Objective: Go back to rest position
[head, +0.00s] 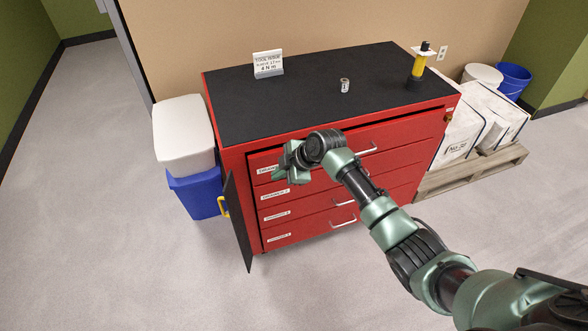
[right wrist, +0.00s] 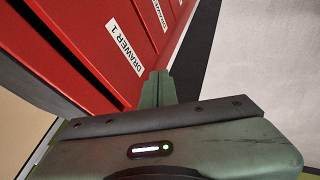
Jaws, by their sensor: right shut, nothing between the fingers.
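My right arm reaches in from the lower right in the head view. Its gripper (head: 281,174) is in front of the upper left part of the red drawer cabinet (head: 233,165), near the drawer labels. In the right wrist view the gripper's fingers (right wrist: 158,88) are together and hold nothing. They point along the red drawer fronts, near a label reading DRAWER 1 (right wrist: 124,50). I cannot tell whether the fingers touch the cabinet. My left gripper is not in view.
A dark door panel (head: 237,222) stands open at the cabinet's left front. A blue cooler with a white lid (head: 184,135) stands left of it. A pallet (head: 470,172) is at right.

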